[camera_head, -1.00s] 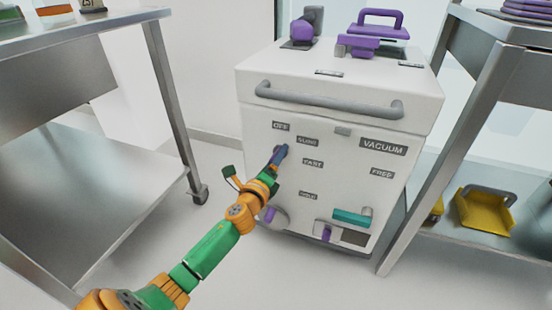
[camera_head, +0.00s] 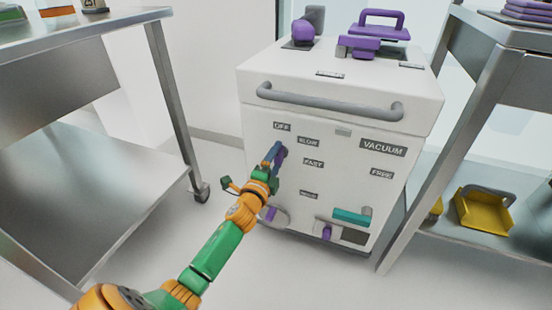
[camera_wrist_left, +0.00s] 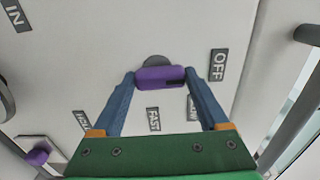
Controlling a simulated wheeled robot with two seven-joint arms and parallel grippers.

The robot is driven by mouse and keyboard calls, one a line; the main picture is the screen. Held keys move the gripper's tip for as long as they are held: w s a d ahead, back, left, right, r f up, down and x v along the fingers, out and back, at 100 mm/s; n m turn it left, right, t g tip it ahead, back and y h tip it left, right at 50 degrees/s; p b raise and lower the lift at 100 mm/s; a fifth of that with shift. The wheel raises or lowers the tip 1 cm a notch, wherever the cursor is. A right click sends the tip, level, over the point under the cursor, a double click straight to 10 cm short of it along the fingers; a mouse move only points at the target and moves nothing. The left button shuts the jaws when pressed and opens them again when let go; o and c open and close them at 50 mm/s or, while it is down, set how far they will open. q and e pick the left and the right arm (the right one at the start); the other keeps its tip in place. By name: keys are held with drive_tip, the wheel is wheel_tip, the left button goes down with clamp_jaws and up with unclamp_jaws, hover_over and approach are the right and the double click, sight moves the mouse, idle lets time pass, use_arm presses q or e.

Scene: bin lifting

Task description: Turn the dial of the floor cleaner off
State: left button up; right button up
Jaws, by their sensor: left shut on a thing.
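The floor cleaner (camera_head: 330,100) is a white box with a grey front handle. Its purple dial (camera_wrist_left: 160,77) sits on a grey round base. The OFF label (camera_head: 282,126) is above the dial in the head view and to the right of it in the wrist view (camera_wrist_left: 218,65). My left gripper (camera_head: 277,152) is at the dial. In the wrist view, its two blue fingers (camera_wrist_left: 159,77) are shut on the dial's two ends. A dark mark shows near the dial's right end, on the OFF side. A finger partly covers the SLOW label. My right gripper is out of view.
A steel table (camera_head: 90,30) stands on the left and a steel shelf (camera_head: 490,215) with a yellow dustpan (camera_head: 484,207) on the right. Low on the cleaner's front are a teal handle (camera_head: 351,216) and other purple parts. Open floor lies in front.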

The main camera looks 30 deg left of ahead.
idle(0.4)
use_arm(q)
drive_tip(key=o, duration=1.2)
drive_tip(key=shift+o, duration=0.2)
drive_tip(key=shift+s, duration=0.1)
drive_tip(key=p+v, duration=0.2)
drive_tip(key=v, duration=0.5)
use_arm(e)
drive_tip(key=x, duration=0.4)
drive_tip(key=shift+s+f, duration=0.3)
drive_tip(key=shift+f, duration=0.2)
